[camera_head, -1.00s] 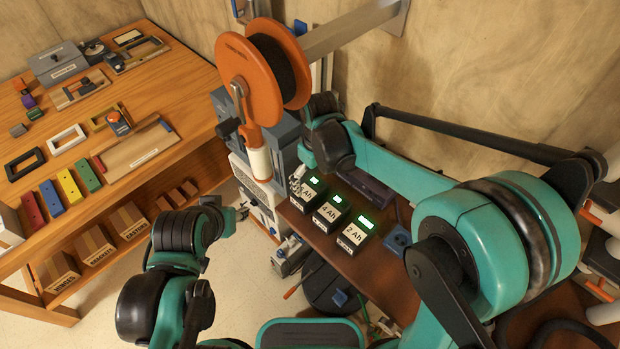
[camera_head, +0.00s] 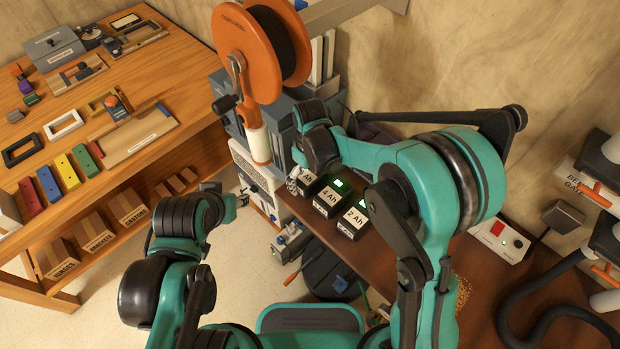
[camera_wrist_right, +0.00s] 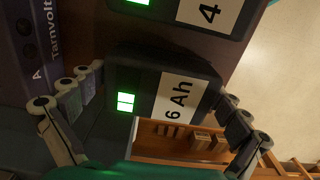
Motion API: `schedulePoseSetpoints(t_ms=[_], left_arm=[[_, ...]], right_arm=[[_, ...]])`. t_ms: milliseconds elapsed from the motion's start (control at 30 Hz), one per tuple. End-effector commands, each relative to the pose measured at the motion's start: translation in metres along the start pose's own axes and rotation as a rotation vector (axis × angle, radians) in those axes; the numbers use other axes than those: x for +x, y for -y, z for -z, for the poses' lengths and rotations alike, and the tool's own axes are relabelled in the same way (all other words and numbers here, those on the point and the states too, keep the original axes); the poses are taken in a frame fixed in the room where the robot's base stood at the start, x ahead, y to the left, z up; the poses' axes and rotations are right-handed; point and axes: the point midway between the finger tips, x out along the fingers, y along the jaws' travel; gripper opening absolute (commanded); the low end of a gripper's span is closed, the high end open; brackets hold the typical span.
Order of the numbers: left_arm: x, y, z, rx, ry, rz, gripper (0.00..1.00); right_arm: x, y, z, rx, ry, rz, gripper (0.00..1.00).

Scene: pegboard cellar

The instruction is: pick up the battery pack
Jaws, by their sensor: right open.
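Three black battery packs with green displays stand in a row on the brown bench, labelled 6 Ah, 4 Ah (camera_head: 328,201) and 2 Ah (camera_head: 353,223). The 6 Ah pack (camera_head: 309,183) is partly hidden by my right arm in the head view. In the right wrist view, my right gripper (camera_wrist_right: 158,84) is open, with its fingers on either side of the 6 Ah pack (camera_wrist_right: 150,72). I cannot tell whether they touch it. The 4 Ah pack (camera_wrist_right: 205,14) shows beyond it. My left gripper (camera_head: 238,197) is over the floor gap, its jaws unclear.
A purple Tarnvolt unit (camera_wrist_right: 45,50) lies beside the packs. An orange reel (camera_head: 250,50) stands above the bench's left end. A switch box (camera_head: 499,240) and black hose lie at the right. A wooden table (camera_head: 190,95) with several blocks is at the left.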

Motion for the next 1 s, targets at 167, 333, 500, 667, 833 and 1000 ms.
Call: schedulePoseSetpoints(t_ms=[167,333,500,667,833,1000], left_arm=[[0.0,0.0,0.0,0.0,0.0,0.0,0.4],[0.0,0.0,0.0,0.0,0.0,0.0,0.4],[0.0,0.0,0.0,0.0,0.0,0.0,0.4],[-0.002,0.0,0.002,0.0,0.0,0.0,0.4],[-0.009,0.0,0.006,0.0,0.0,0.0,0.4],[-0.018,0.0,0.013,0.0,0.0,0.0,0.4]], right_arm=[[-0.001,0.0,0.0,0.0,0.0,0.0,0.79],[-0.001,0.0,0.0,0.0,0.0,0.0,0.64],[-0.001,0.0,0.0,0.0,0.0,0.0,0.64],[-0.006,0.0,0.0,0.0,0.0,0.0,0.64],[-0.025,0.0,0.0,0.0,0.0,0.0,0.64],[-0.053,-0.003,-0.015,0.004,0.0,0.0,0.64]])
